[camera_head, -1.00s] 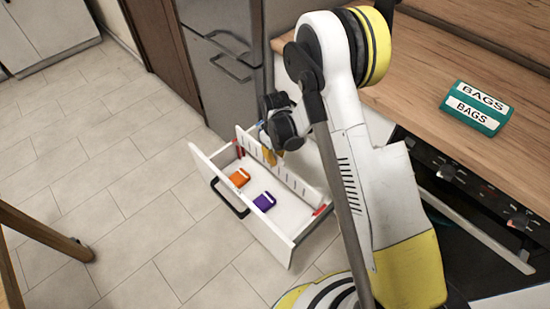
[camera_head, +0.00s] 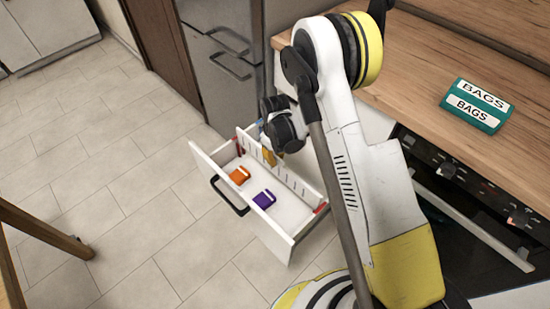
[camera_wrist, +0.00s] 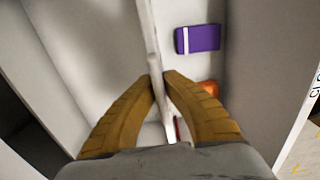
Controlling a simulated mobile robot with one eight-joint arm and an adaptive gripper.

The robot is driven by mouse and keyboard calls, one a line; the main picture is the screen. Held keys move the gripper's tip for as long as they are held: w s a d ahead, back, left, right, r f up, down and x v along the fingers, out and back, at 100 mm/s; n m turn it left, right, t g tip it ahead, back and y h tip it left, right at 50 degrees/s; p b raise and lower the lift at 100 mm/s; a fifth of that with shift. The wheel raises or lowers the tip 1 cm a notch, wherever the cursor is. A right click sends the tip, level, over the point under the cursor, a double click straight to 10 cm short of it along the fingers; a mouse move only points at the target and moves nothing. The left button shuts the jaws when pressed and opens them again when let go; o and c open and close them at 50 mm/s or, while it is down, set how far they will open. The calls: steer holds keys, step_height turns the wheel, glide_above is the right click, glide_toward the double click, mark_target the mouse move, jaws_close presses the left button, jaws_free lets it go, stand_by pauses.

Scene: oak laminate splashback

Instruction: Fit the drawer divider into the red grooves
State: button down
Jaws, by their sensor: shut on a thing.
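The drawer divider (camera_head: 292,180) is a long white slotted panel standing on edge across the open drawer (camera_head: 280,238). Red groove pieces show on the drawer's walls near its ends, one at the far left (camera_head: 239,148) and one at the near right (camera_head: 321,208). My gripper (camera_head: 270,155) is shut on the divider near its far end. In the wrist view the yellow fingers (camera_wrist: 160,82) pinch the divider's thin top edge (camera_wrist: 150,40) from both sides. A bit of red (camera_wrist: 177,130) shows beyond the fingers. Whether the divider's ends are seated in the grooves cannot be told.
An orange box (camera_head: 239,176) and a purple box (camera_head: 264,199) lie in the drawer in front of the divider. A teal bags box (camera_head: 475,106) is on the wooden worktop (camera_head: 425,60). Open tiled floor (camera_head: 110,180) lies left of the drawer.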

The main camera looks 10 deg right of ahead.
mark_target(275, 155)
stand_by(0.4)
steer(key=shift+f, duration=1.9)
steer(key=shift+f, duration=0.1)
steer(key=shift+f, duration=1.65)
steer(key=shift+f, duration=0.6)
steer(key=c, duration=1.5)
jaws_free()
steer(key=shift+c, duration=0.2)
step_height(275, 155, up, 12)
